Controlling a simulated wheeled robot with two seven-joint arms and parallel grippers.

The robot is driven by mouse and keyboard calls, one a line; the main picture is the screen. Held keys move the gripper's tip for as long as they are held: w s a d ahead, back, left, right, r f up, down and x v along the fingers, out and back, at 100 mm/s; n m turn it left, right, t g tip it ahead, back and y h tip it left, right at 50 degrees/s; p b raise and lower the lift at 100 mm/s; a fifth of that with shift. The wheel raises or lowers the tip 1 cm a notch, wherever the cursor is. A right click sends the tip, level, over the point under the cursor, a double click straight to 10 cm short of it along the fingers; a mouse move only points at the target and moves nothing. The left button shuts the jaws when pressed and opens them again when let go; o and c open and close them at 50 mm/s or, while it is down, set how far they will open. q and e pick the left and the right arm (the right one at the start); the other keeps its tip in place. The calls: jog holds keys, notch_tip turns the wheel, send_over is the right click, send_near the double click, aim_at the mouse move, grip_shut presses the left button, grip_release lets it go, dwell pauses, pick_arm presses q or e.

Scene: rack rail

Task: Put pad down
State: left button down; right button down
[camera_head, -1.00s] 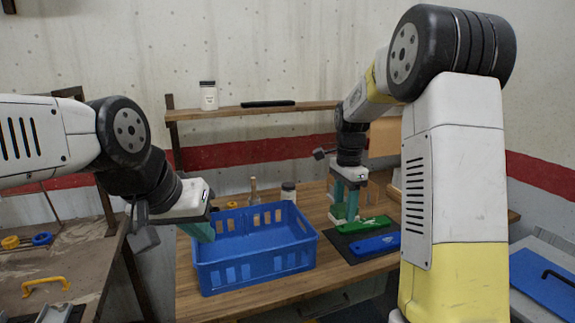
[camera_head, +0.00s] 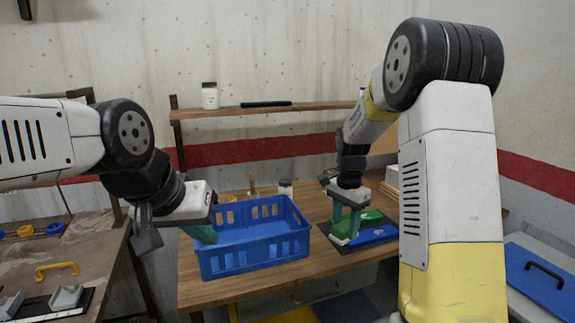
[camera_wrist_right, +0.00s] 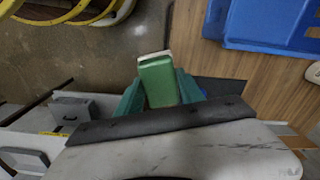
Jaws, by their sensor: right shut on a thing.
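My right gripper (camera_head: 347,222) is shut on a green pad with a pale edge; the pad (camera_wrist_right: 160,80) shows between the teal fingers in the right wrist view. In the head view, the gripper points down at the left part of a dark mat (camera_head: 348,248), and the fingers mostly hide the held pad. A green piece (camera_head: 371,217) and a blue piece (camera_head: 376,235) lie on the mat just right of the gripper. I cannot tell whether the held pad touches the mat. My left gripper (camera_head: 203,234) is at the crate's left end; its jaw gap is hidden.
A blue slotted crate (camera_head: 255,260) stands on the wooden table (camera_head: 240,290), left of the mat. Jars and a wooden-handled tool stand behind it. A shelf (camera_head: 270,108) runs along the wall. A side bench (camera_head: 50,255) holds a yellow handle (camera_head: 57,270).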

jog(key=s+f+n, duration=0.5)
jog(key=f+n, duration=0.5)
jog(key=f, duration=0.3)
jog(key=shift+a+n, duration=0.15)
jog(key=shift+n, duration=0.15)
jog(key=shift+f, duration=0.1)
